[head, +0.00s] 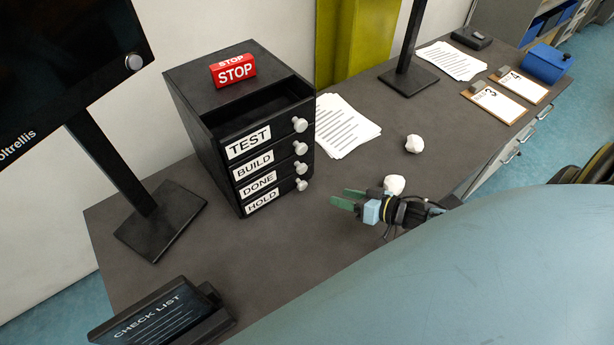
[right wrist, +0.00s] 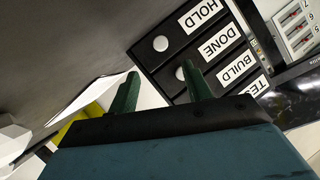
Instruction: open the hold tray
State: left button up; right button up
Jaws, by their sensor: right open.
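The black drawer unit (head: 240,125) stands on the grey desk with trays labelled TEST, BUILD, DONE and HOLD from top to bottom. The hold tray (head: 264,202) is the lowest; its front is flush with the trays above it, and its round silver knob (head: 301,185) is at the right end. The hold tray (right wrist: 182,30) and its knob (right wrist: 160,43) also show in the right wrist view. My right gripper (head: 345,200) is open and empty, to the right of the knob and apart from it. Its green fingers (right wrist: 160,88) point toward the unit. My left gripper is not in view.
A red STOP block (head: 233,70) sits on the unit. The TEST tray sits slightly out. Crumpled white balls (head: 413,144) and paper sheets (head: 343,126) lie to the right. A checklist tablet (head: 160,315) and a monitor stand (head: 160,220) are at left. Desk before the unit is clear.

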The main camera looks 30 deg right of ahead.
aim_at(304, 187)
jog(key=b+x, duration=0.7)
jog(key=x, duration=0.4)
jog(key=shift+w+a+f+b, duration=0.15)
jog(key=shift+w+b, duration=0.15)
jog(key=shift+b, duration=0.1)
jog(key=shift+w+a, duration=0.15)
jog(key=shift+w, duration=0.2)
grip_shut()
